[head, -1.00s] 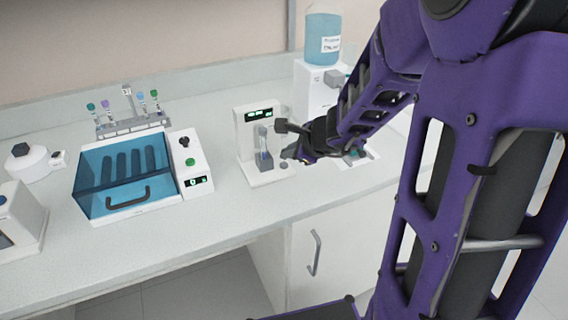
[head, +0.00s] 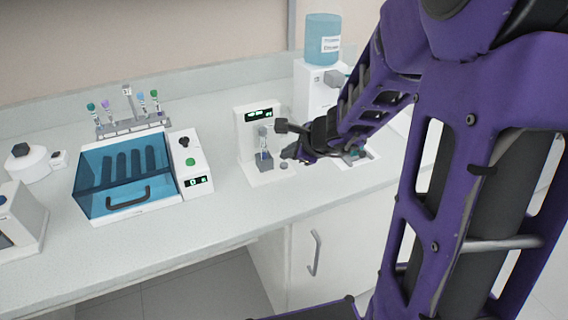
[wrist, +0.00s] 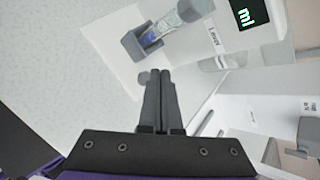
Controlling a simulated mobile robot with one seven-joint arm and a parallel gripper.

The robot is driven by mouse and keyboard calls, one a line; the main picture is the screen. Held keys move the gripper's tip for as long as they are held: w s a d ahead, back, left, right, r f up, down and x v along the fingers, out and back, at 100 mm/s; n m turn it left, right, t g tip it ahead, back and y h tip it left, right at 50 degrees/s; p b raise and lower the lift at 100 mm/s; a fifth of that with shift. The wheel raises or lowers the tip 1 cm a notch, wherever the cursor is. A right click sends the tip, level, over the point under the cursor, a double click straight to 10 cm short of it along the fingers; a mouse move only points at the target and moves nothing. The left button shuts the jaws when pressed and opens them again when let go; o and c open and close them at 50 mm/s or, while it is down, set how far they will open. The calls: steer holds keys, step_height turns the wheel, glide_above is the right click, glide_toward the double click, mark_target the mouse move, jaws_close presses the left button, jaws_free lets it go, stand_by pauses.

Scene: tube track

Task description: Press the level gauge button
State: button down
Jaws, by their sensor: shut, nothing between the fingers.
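The level gauge (head: 243,125) is a white stand with a green-lit display and a flat base. A clear tube with blue liquid (head: 263,142) and a grey cap stands in its grey holder (head: 264,163). The gauge button (head: 284,166) is a small grey round knob on the right part of the base. My gripper (head: 290,153) is shut and empty, just above and beside the button. In the wrist view the closed fingertips (wrist: 159,75) lie right beside the button (wrist: 144,78) and partly cover it. I cannot tell whether they touch.
Left of the gauge is a blue-lidded machine (head: 125,172) with a handle. A tube rack (head: 133,124) stands behind it. A white dispenser with a blue bottle (head: 323,45) stands behind my arm. The counter front left of the gauge is clear.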

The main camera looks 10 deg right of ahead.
steer(key=shift+f, duration=0.15)
steer(key=shift+f+b, duration=0.3)
steer(key=shift+b, duration=0.3)
steer(key=shift+f+b, duration=0.45)
steer(key=shift+b, duration=0.05)
stand_by(0.6)
stand_by(0.3)
steer(key=shift+r+p, duration=0.7)
steer(key=shift+r, duration=0.2)
step_height(320, 180, up, 5)
steer(key=p, duration=0.4)
stand_by(0.6)
